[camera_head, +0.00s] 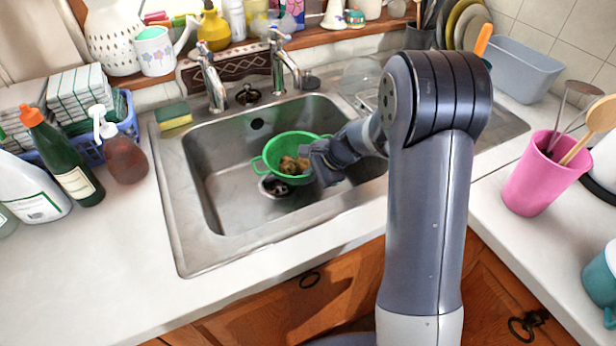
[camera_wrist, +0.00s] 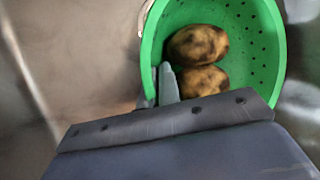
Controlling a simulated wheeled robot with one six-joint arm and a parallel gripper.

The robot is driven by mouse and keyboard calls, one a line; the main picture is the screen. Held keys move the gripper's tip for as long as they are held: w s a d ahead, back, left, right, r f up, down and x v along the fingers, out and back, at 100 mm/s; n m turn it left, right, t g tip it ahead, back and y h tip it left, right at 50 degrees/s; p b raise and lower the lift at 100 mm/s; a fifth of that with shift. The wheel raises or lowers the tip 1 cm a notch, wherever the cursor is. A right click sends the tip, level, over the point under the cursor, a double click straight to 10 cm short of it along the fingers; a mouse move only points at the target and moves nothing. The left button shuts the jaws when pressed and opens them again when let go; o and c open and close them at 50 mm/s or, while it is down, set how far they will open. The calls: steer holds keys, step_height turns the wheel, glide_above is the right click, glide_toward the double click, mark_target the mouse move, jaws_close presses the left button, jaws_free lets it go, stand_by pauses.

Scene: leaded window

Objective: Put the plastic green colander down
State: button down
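The plastic green colander (camera_head: 291,144) is inside the sink basin, upright or nearly so, with brown potatoes (camera_head: 294,165) in it. The colander fills the upper right of the wrist view (camera_wrist: 262,45), where two potatoes (camera_wrist: 197,45) show in it. My gripper (camera_head: 311,160) is at the colander's right side in the head view. In the wrist view, its fingers (camera_wrist: 160,88) pinch the colander's rim, one inside and one outside. The colander's underside is hidden, so I cannot tell whether it touches the basin floor.
The steel sink (camera_head: 222,160) has a dark drain (camera_head: 272,187) just below the colander. Two taps (camera_head: 212,85) stand behind it. Bottles (camera_head: 62,160) crowd the left counter. A pink utensil pot (camera_head: 540,180) stands at right. The front left counter is clear.

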steer(key=shift+f, duration=0.15)
steer(key=c, duration=1.6)
jaws_free()
steer(key=shift+c, duration=0.2)
steer(key=shift+d+r, duration=0.1)
steer(key=shift+r, duration=0.3)
steer(key=v, duration=1.1)
steer(key=shift+r+p, duration=0.2)
steer(key=shift+p, duration=0.25)
steer(key=shift+s+d, duration=0.15)
